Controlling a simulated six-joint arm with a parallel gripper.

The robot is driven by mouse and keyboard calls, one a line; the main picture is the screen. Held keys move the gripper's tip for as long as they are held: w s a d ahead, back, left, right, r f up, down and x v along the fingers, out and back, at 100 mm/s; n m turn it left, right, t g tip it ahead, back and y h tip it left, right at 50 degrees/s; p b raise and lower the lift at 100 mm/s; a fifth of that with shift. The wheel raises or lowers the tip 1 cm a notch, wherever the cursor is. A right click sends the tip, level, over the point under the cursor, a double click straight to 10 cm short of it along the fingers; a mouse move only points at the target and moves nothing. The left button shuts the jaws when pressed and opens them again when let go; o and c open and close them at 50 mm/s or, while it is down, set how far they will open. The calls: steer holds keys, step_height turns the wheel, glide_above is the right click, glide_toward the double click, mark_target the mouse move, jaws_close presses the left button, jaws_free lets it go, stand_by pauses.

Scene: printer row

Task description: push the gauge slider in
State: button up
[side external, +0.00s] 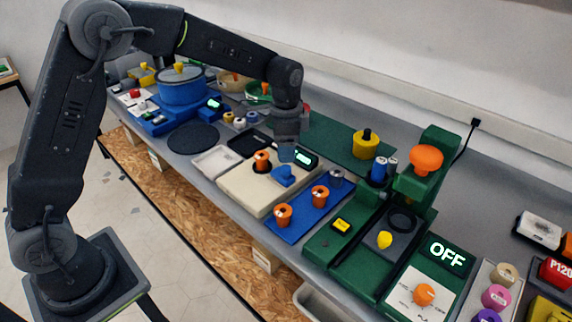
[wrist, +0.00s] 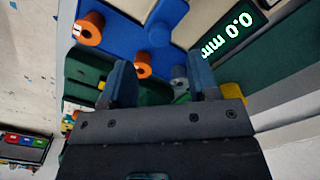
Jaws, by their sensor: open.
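The gauge is a cream block (side external: 250,190) with a blue slider (side external: 283,177) on its near right part and an orange spool (side external: 262,157) standing on it. Its dark display (side external: 304,157) glows green; in the wrist view the display (wrist: 232,34) reads 0.0 mm. My gripper (side external: 286,153) is above the gauge, just behind the slider in the side view; whether it touches cannot be told. In the wrist view my gripper (wrist: 163,78) has its two blue fingers apart with nothing held between them. A blue knobbed part (wrist: 165,22), apparently the slider, lies beyond the fingers.
A blue mat (side external: 298,222) with two orange spools and a grey one lies right of the gauge. A green press (side external: 418,185) stands further right, beside an OFF panel (side external: 447,254). A blue pot (side external: 182,87) stands at the left. The bench is crowded.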

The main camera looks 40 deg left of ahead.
mark_target(286, 167)
step_height(286, 167, down, 6)
steer(key=shift+r, duration=0.1)
steer(key=shift+c, duration=0.2)
jaws_close()
stand_by(0.5)
